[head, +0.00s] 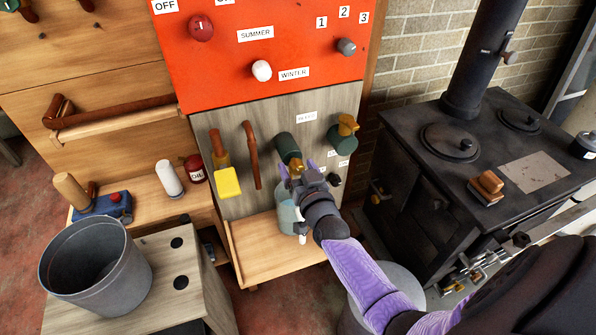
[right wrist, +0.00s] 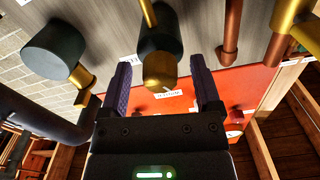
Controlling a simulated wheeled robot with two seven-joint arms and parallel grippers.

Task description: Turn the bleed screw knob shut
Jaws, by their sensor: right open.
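My right gripper (head: 298,170) is at the grey wooden panel (head: 268,122), in front of a dark green round fitting (head: 288,147) with a brass end. In the right wrist view its two purple fingers (right wrist: 163,88) are apart, with the brass end (right wrist: 160,70) between them; I cannot tell if they touch it. A second green fitting with a brass part (head: 344,130) is to the right; it also shows in the right wrist view (right wrist: 52,48). A small white label (head: 306,117), hard to read, sits above and between them. Which part is the bleed screw knob is unclear. My left gripper is not in view.
A red panel (head: 215,65) with knobs is above. A black stove (head: 420,195) stands to the right. A grey bucket (head: 95,265) sits on a stand at lower left.

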